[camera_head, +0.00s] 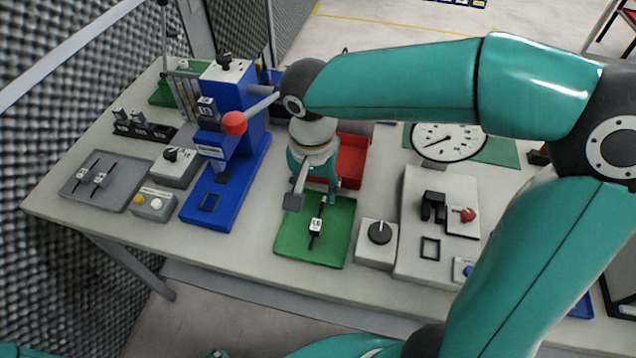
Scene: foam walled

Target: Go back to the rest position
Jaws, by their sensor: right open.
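My right arm reaches in from the right, and its right gripper (313,194) points down over the back part of the green tray (280,246). The jaws are apart with nothing between them. A thin black tool with a white label (316,226) lies on the green tray, just in front of the gripper and apart from it as far as I can see. My left gripper does not show; only teal parts of my own body show at the bottom edge.
A blue press (243,120) with a red knob (234,123) stands close left of the gripper. A red bin (353,158) is behind it. Right are a dial box (376,255), a grey fixture panel (412,215) and a round gauge (449,141). A grey tray (120,202) lies far left.

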